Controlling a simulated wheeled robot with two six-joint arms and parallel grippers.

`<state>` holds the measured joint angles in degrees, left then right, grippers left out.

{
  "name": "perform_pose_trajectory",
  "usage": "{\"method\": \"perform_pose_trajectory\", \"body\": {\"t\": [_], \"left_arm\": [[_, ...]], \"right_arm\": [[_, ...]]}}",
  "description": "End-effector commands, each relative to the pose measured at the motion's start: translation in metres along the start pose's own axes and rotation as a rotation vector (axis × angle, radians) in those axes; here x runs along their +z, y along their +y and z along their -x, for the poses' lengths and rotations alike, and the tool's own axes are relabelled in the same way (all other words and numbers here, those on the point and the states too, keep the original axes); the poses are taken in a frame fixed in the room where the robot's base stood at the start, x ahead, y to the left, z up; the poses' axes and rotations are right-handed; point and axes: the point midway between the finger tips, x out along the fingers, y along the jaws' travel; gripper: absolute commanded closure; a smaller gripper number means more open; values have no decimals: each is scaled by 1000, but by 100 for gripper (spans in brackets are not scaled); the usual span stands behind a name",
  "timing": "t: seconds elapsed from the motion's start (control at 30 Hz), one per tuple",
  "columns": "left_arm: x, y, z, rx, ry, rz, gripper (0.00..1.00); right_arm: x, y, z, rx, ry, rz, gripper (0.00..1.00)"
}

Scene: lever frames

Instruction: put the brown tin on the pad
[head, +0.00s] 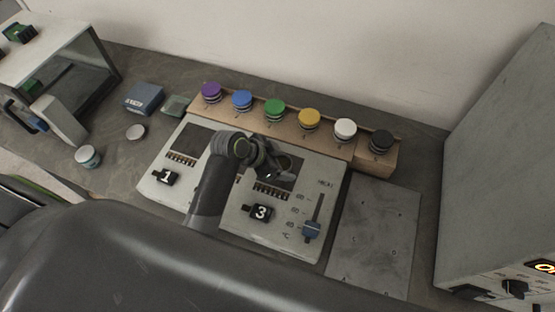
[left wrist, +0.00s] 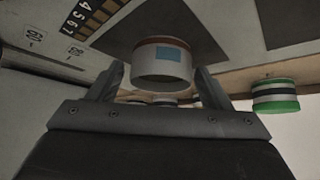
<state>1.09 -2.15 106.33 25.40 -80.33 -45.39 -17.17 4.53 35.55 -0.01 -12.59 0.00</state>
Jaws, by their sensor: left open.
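A tin (left wrist: 163,62) with a pale side, a blue label and a brown band shows in the left wrist view, against a dark square pad (left wrist: 118,32) on the panel. In the head view the tin (head: 289,163) is partly hidden by my left gripper (head: 273,165), over the panel's right dark square (head: 284,182). The left gripper is open, its fingers either side of the tin in the left wrist view (left wrist: 159,70); contact cannot be told. Another dark square (head: 198,138) lies on the panel's left. My right gripper is not in view.
A wooden rack (head: 325,143) with several coloured knobs runs behind the panel (head: 230,215). A slider (head: 312,230) and number blocks stand on the panel. A grey plate (head: 375,235) and a tall grey cabinet (head: 500,170) are at right. A blue box (head: 144,98) and small tins (head: 87,157) are at left.

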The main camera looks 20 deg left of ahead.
Motion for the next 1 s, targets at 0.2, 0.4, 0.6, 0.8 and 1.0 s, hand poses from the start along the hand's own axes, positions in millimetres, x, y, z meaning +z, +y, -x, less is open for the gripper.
{"method": "perform_pose_trajectory", "body": {"t": [0.2, 0.4, 0.6, 0.8, 1.0], "left_arm": [[-1, -1, 18, -3, 2, -2, 28], [-1, -2, 56, -6, 1, -5, 28], [-1, -1, 95, -4, -1, -6, 28], [-1, -1, 116, -2, 0, -2, 28], [-2, 0, 122, 0, 1, 0, 28]], "right_arm": [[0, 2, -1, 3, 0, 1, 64], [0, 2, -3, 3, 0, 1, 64], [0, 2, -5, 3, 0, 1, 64], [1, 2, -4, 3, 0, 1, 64], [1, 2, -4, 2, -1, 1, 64]]}}
